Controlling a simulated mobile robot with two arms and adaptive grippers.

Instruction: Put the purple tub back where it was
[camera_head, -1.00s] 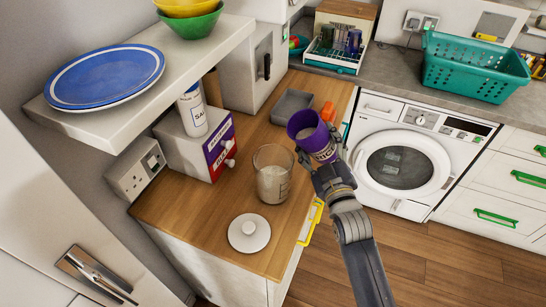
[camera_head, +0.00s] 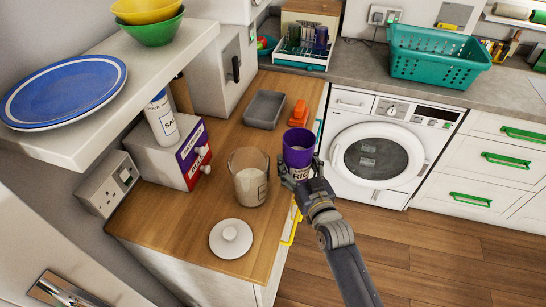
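The purple tub (camera_head: 299,152) has a white lower label with dark lettering and stands upright in my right gripper (camera_head: 301,177). The gripper is closed around its lower part, at the right edge of the wooden counter. I cannot tell whether the tub's base touches the counter. To its left stands a clear glass jar (camera_head: 248,176) holding pale contents. A round white lid (camera_head: 230,238) with a knob lies on the counter nearer to me. My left gripper is not in view.
The wooden counter (camera_head: 185,222) has free room around the lid. A grey tray (camera_head: 264,109) and an orange item (camera_head: 298,113) lie behind the tub. A purple-and-red box (camera_head: 192,156) stands left. A shelf (camera_head: 100,138) with plates and bowls overhangs the left side.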

